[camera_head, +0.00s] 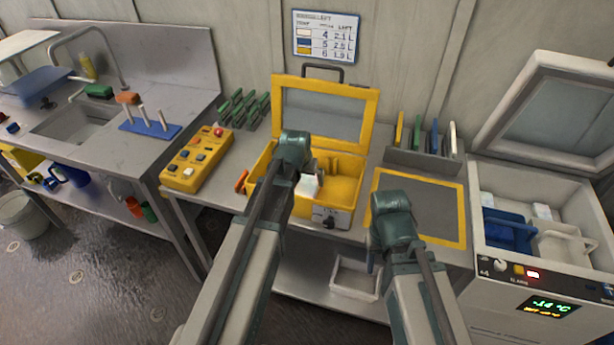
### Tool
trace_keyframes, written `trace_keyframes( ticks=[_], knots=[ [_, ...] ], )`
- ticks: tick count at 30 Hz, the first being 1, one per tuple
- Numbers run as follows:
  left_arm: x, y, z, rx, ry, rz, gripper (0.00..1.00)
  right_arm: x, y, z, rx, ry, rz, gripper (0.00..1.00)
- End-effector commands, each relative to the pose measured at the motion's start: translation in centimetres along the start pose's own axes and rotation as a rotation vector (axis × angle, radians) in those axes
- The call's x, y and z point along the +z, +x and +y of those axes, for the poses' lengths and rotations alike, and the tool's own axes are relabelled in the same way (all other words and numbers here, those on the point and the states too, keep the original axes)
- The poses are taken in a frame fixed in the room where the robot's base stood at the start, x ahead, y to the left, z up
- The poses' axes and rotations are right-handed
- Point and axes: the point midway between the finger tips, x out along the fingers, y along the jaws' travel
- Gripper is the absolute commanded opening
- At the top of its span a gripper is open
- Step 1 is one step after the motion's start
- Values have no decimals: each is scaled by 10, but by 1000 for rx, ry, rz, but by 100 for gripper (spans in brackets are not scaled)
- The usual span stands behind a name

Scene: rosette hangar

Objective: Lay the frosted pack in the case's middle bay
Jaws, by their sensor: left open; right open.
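The yellow case (341,190) stands open on the bench, its framed lid (325,110) raised at the back. A white block-like piece (307,186) shows in the case just right of my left arm. I cannot tell whether it is the frosted pack or which bay it is in. My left gripper (294,148) is over the left part of the case, open; its fingers are mostly hidden. My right gripper (385,235) is open near the left edge of the yellow-bordered mat (462,230). The bays are partly hidden by my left arm.
An open chest freezer (480,250) at right holds a blue bin (508,232) and a whitish bin (562,247). A rack (422,162) with coloured upright plates stands behind the mat. A yellow button box (196,160) is left of the case. The mat looks empty.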

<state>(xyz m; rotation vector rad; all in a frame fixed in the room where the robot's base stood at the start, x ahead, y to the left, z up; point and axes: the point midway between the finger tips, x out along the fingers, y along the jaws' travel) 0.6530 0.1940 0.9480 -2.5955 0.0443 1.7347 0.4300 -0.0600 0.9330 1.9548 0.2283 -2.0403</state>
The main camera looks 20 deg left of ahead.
Motion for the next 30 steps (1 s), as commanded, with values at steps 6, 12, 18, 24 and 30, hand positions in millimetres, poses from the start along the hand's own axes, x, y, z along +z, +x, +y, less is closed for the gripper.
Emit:
trace_keyframes(
  ticks=[6, 12, 18, 24, 30],
  knots=[
    [-2, -45, 0, 0, 0, 0, 100, 2, -42, 4, 0, 0, 0, 50],
    [-2, -78, 0, 0, 0, 0, 100, 4, -73, 7, 0, -1, 0, 50],
    [-1, -103, 0, 0, 0, 0, 100, 6, -95, 9, 0, -2, 0, 50],
    [0, -108, 0, 0, 0, 0, 100, 6, -99, 10, 0, -2, 0, 50],
    [0, -107, 0, 0, 0, 0, 100, 6, -98, 9, 0, -2, 0, 50]
  ],
)
